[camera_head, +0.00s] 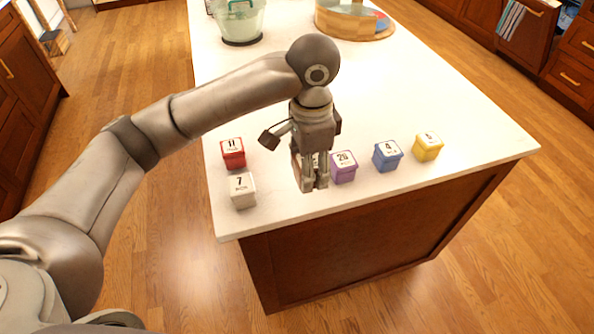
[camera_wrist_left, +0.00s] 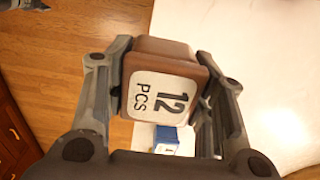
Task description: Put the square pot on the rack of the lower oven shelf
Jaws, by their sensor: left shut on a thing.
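No square pot, oven or oven rack shows in either view. My left gripper (camera_head: 314,178) is over the near end of a white counter (camera_head: 420,95). In the left wrist view it is shut on a brown box (camera_wrist_left: 160,92) with a white label reading "12 PCS", with one finger on each side of the box. In the head view the gripper mostly hides this box. My right gripper is out of view.
Small labelled boxes stand near the counter's front edge: red (camera_head: 233,153), white (camera_head: 242,190), purple (camera_head: 343,166), blue (camera_head: 387,156) and yellow (camera_head: 428,147). A clear container (camera_head: 240,22) and a round wooden piece (camera_head: 350,20) are farther back. The counter's middle is clear.

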